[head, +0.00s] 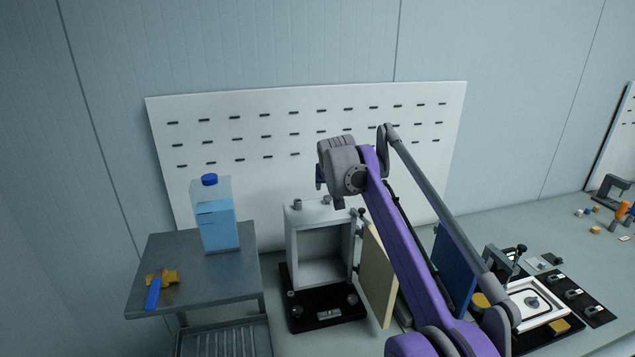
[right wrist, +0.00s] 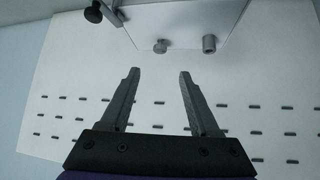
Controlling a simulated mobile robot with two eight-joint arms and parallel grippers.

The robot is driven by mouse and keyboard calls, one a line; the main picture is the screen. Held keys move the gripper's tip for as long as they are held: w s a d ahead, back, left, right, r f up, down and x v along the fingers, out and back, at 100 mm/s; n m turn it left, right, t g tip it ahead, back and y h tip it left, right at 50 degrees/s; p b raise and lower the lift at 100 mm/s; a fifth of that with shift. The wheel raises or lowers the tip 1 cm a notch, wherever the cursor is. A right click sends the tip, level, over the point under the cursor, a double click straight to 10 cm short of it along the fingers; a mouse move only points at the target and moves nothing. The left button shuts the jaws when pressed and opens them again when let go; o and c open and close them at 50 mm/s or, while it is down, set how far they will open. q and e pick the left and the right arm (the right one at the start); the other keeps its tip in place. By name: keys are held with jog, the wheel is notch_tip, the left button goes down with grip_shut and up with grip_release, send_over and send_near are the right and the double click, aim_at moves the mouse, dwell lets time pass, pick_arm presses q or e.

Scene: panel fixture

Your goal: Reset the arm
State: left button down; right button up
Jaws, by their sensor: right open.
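My right arm (head: 408,225), purple and grey, reaches in from the lower right of the head view. Its wrist is raised above and just right of the white box fixture (head: 293,240). In the right wrist view my right gripper (right wrist: 158,73) is open, with nothing between its two dark fingers. The underside or top face of the fixture shows beyond the fingertips, with a silver knob (right wrist: 209,43) and a second round knob (right wrist: 160,46), apart from the fingers. In the head view the fingers are mostly hidden behind the wrist. My left gripper is not in view.
A cream panel (head: 378,275) stands open at the fixture's right side, close to my arm. A metal cart (head: 190,285) at left holds a blue-capped bottle (head: 216,220) and an orange-and-blue tool (head: 157,288). A slotted white board (head: 230,142) stands behind. A blue panel (head: 453,270) is right of my arm.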

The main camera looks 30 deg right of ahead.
jog(key=s+a+f+n+y, duration=0.1)
jog(key=s+a+f, duration=0.2)
jog(key=s+a, duration=0.4)
jog(key=s+a+f+n+y, duration=0.1)
jog(key=s+a+f, duration=0.3)
jog(key=s+a, duration=0.3)
jog(key=s+a+f+n+g+y, duration=0.1)
jog(key=s+a+f, duration=0.3)
jog(key=s+f, duration=0.5)
jog(key=s+a+f+n+g+y, duration=0.1)
jog(key=s+a+f, duration=0.3)
jog(key=s+f, duration=0.5)
jog(key=s+n, duration=0.1)
jog(key=s, duration=0.5)
jog(key=shift+s+a, duration=0.3)
jog(key=shift+s, duration=0.05)
jog(key=shift+f, duration=0.1)
